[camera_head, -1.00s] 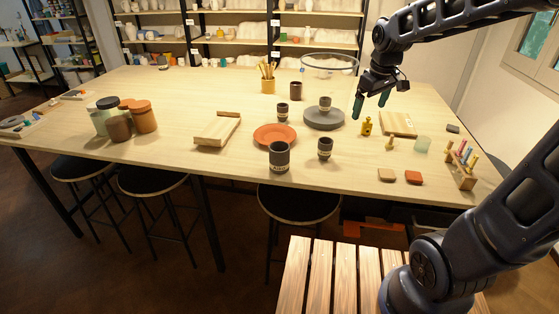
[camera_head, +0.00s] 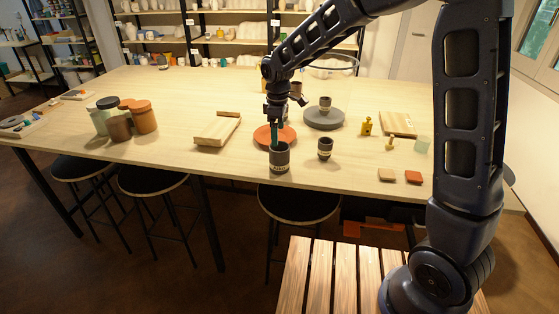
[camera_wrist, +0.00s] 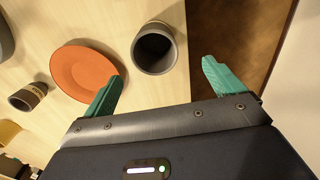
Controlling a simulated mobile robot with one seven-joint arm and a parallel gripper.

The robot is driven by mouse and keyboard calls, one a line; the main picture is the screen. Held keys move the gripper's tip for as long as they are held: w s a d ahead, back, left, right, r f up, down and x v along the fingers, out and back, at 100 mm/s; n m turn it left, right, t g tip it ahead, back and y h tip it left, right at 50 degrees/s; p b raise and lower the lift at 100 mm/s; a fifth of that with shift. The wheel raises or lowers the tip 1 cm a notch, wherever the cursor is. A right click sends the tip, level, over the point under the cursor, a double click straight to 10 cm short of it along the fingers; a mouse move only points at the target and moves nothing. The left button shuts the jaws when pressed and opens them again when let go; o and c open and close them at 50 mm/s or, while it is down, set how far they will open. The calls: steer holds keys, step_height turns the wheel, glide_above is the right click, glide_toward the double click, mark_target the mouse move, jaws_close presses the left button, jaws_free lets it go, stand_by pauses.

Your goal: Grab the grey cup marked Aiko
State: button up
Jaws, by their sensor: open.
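Several dark grey cups with pale bands stand on the table; the markings are too small to read, so I cannot tell which says Aiko. The largest grey cup (camera_head: 280,162) stands upright near the front edge. My gripper (camera_head: 275,138) is open and points down at its rim. In the wrist view the large cup (camera_wrist: 155,48) shows its open mouth, just ahead of the gap between my fingertips (camera_wrist: 160,72), with nothing held. A smaller cup (camera_head: 325,148) stands to its right, another cup (camera_head: 325,103) sits on a grey disc (camera_head: 324,121), and one (camera_wrist: 28,97) is beyond the plate.
An orange plate (camera_head: 262,136) lies just behind the large cup. A wooden board (camera_head: 217,130) and lidded jars (camera_head: 143,117) are to the left. The table's front edge is close to the large cup.

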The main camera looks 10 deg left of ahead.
mark_target(279, 154)
steer(key=shift+w+d+f, duration=0.1)
steer(key=shift+w+f, duration=0.05)
steer(key=shift+f, duration=1.6)
steer(key=shift+w+d+f, duration=0.1)
steer(key=shift+f, duration=1.7)
steer(key=shift+w+d+f, duration=0.1)
steer(key=shift+w+f, duration=0.05)
steer(key=shift+f, duration=1.6)
steer(key=shift+c, duration=0.4)
steer(key=shift+a, duration=0.1)
steer(key=c, duration=1.1)
steer(key=shift+r, duration=0.1)
